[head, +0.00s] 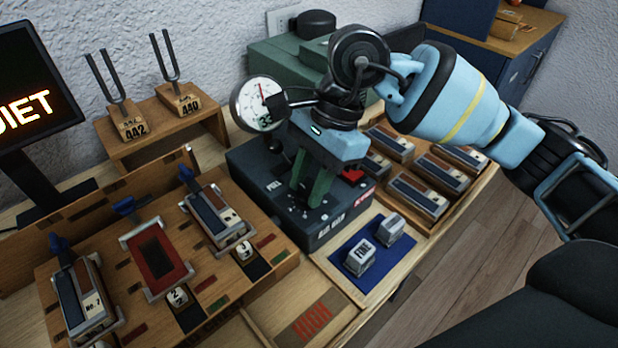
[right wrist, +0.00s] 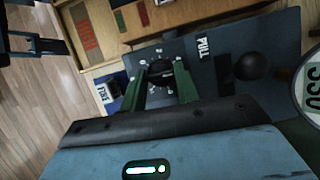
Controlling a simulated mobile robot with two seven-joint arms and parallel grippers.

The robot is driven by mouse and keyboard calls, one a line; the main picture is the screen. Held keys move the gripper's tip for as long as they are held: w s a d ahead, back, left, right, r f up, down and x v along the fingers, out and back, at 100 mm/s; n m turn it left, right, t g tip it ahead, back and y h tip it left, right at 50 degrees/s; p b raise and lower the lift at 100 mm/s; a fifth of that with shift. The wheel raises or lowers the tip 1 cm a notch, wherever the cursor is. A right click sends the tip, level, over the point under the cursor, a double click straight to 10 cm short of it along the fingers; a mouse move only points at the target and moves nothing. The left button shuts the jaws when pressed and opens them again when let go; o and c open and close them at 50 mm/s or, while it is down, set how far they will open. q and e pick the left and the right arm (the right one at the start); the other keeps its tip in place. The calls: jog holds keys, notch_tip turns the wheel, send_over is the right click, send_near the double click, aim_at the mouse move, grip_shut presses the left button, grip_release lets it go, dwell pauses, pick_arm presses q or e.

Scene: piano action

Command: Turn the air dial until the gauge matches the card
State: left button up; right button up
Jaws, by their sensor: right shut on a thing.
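In the head view the dial is hidden. I cannot make out a card with a gauge value. My left gripper is not in view.
A knob marked PULL (right wrist: 249,66) is beside the dial. A blue mat (head: 347,270) holds two small blocks, one marked FINE. Tuning forks stand on a wooden stand (head: 205,115). A wooden rack (head: 110,235) is at left, a HIGH plate (head: 311,324) in front.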

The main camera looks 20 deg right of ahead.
jog(key=m+t, duration=0.1)
jog(key=m, duration=0.3)
jog(key=shift+s+m+t+p, duration=0.15)
jog(key=shift+m+t+p, duration=0.15)
jog(key=shift+t+p, duration=0.1)
jog(key=m+t, duration=0.2)
jog(key=m, duration=0.3)
jog(key=shift+p, duration=0.35)
jog(key=shift+m, duration=0.3)
jog(key=o, duration=1)
jog(key=shift+s+h, duration=0.1)
jog(key=shift+h, duration=0.2)
jog(key=shift+v, duration=3.95)
